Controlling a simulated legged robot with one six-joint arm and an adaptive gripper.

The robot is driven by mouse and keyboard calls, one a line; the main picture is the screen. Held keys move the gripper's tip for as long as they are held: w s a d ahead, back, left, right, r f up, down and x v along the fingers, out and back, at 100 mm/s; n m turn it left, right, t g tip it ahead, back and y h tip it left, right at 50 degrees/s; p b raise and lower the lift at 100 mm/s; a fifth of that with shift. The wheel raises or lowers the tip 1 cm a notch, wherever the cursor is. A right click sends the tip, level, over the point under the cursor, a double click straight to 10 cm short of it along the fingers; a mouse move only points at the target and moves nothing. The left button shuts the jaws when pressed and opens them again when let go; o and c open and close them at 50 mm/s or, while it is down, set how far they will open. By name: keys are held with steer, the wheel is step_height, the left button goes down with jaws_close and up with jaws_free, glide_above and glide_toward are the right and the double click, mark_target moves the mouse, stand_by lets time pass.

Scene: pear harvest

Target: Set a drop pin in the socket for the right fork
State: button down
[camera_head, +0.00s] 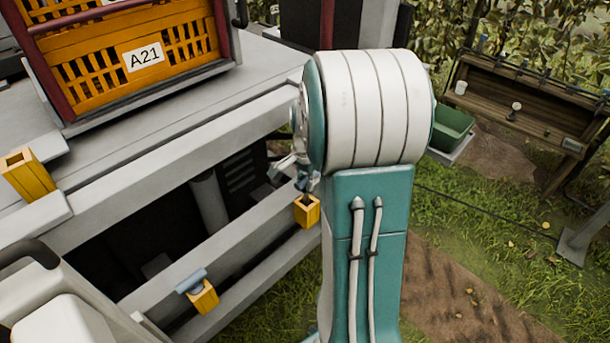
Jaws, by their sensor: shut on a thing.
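My gripper (290,168) shows in part at the left edge of my teal and white arm, which hides the rest of it. It is shut on a drop pin (307,184), of which only a small blue-grey piece shows. The pin is right over a yellow socket (307,213) on the platform's lower rail; its dark lower end seems to meet the socket's mouth, but I cannot tell how deep it sits. Another yellow socket (206,299) sits further left on the rail, with a blue-grey pin (191,281) at its top.
An orange crate (90,85) labelled A21 stands in a dark red frame on the grey platform (190,125). A yellow square tube (29,174) stands at the left. A green bin (452,128) and a wooden rack (520,100) stand right. Grass lies below.

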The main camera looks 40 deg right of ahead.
mark_target(305, 191)
steer(key=shift+f, duration=1.9)
steer(key=shift+c, duration=2.1)
jaws_free()
steer(key=o, duration=0.4)
steer(key=shift+r, duration=3.5)
